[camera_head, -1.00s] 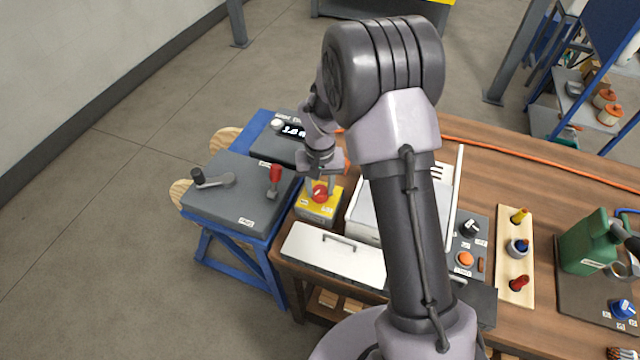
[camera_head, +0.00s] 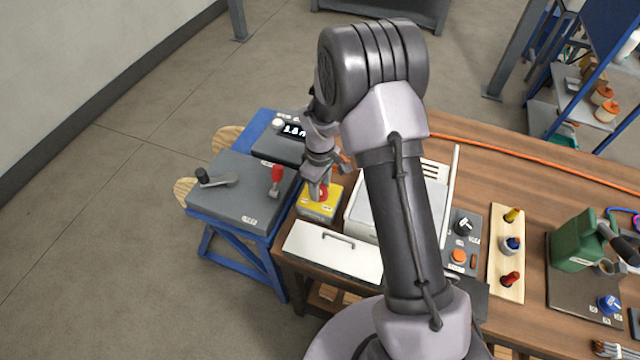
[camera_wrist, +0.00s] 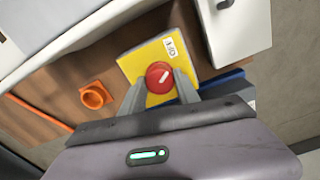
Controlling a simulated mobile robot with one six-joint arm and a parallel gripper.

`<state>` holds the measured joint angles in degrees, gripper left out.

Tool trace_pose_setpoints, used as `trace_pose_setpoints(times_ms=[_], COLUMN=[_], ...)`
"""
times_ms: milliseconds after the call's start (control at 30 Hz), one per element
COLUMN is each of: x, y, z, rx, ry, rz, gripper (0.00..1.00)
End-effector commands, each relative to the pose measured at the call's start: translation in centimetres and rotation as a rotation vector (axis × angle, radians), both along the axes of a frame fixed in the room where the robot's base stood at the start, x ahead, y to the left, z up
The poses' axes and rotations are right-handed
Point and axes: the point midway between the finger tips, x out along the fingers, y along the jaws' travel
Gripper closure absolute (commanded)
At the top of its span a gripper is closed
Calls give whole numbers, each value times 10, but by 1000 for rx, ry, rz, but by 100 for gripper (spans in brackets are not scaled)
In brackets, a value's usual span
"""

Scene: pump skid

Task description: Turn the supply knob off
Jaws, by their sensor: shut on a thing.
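The red knob (camera_head: 322,193) sits on top of a yellow box (camera_head: 313,209) at the left end of the bench. In the wrist view, the round red knob (camera_wrist: 159,75) shows a white pointer line running diagonally, and the yellow box (camera_wrist: 143,57) has a small white label by its far edge. My gripper (camera_head: 319,188) reaches down over the box and is shut on the knob. In the wrist view, my gripper's (camera_wrist: 159,86) fingers stand on either side of the knob. The finger partly hides the knob in the head view.
A white panel with a handle (camera_head: 330,247) lies in front of the box. A grey unit with a red-handled lever (camera_head: 277,178) stands left, and a dark unit with a lit display (camera_head: 293,131) behind. An orange ring (camera_wrist: 97,95) is near the box in the wrist view.

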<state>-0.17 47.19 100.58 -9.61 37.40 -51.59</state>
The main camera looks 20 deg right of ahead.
Motion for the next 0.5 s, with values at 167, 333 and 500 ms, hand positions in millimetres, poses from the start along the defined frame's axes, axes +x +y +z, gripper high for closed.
trace_pose_setpoints(times_ms=[167, 333, 500], x=[0, 0, 0], y=[0, 0, 0], z=[1, 1, 1], rx=[0, -1, 0], ry=[-1, -1, -1], rz=[103, 170, 208], gripper=[100, 100, 100])
